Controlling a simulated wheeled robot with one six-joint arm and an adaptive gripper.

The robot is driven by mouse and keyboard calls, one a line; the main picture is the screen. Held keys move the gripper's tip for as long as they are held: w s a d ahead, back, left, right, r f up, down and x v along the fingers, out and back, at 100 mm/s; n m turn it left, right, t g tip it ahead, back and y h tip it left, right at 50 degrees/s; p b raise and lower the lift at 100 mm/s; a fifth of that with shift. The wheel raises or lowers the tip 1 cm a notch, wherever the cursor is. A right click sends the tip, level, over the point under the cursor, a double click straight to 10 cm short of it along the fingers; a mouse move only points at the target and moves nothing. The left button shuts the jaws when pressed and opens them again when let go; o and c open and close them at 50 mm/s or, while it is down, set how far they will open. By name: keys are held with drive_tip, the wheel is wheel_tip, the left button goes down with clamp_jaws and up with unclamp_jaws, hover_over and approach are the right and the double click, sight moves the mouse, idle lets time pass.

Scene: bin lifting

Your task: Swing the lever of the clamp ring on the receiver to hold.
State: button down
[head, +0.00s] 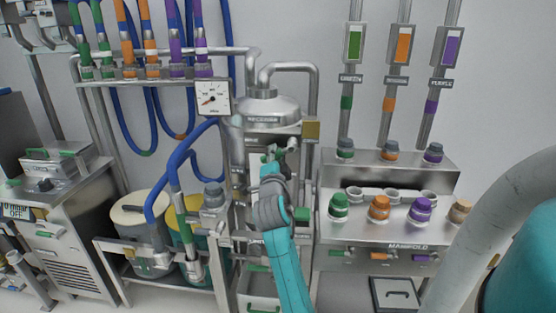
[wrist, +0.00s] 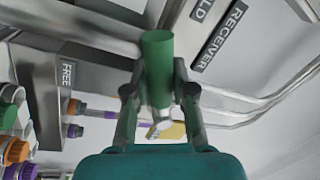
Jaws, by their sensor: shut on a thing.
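The receiver (head: 272,107) is a silver domed vessel in the middle of the head view, with a name plate on its front. My gripper (head: 279,153) is in front of it, just below the dome. In the wrist view my gripper (wrist: 159,92) is shut on the green lever (wrist: 158,58), with one finger on each side of the handle. The clamp ring (wrist: 90,27) shows as a grey metal band behind the lever. A HOLD plate (wrist: 203,8) is right of the lever and a FREE plate (wrist: 68,82) is left of it. My arm hides the lower receiver in the head view.
A pressure gauge (head: 212,98) and blue hoses (head: 180,155) are close on the left. A yellow plate (head: 312,130) is just right of my gripper. The manifold (head: 400,233) with several coloured caps stands farther right.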

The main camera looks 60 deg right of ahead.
drive_tip(key=m, duration=0.1)
drive_tip(key=r+m, duration=0.1)
drive_tip(key=m, duration=0.1)
drive_tip(key=shift+w+a+r+g+h, duration=0.15)
drive_tip(key=shift+w+r+g+h, duration=0.1)
drive_tip(key=shift+g+h, duration=0.15)
drive_tip(key=shift+r+m+g, duration=0.2)
drive_tip(key=shift+r+m, duration=0.1)
drive_tip(key=shift+m, duration=0.55)
drive_tip(key=shift+r+m+g, duration=0.2)
drive_tip(key=shift+r+m, duration=0.05)
drive_tip(key=shift+m, duration=0.6)
drive_tip(key=c, duration=0.9)
unclamp_jaws()
drive_tip(key=shift+c, duration=0.2)
drive_tip(key=shift+a, duration=0.1)
drive_tip(key=v, duration=1.1)
drive_tip(key=shift+a+f, duration=0.2)
drive_tip(key=shift+a, duration=0.15)
drive_tip(key=shift+s, duration=0.15)
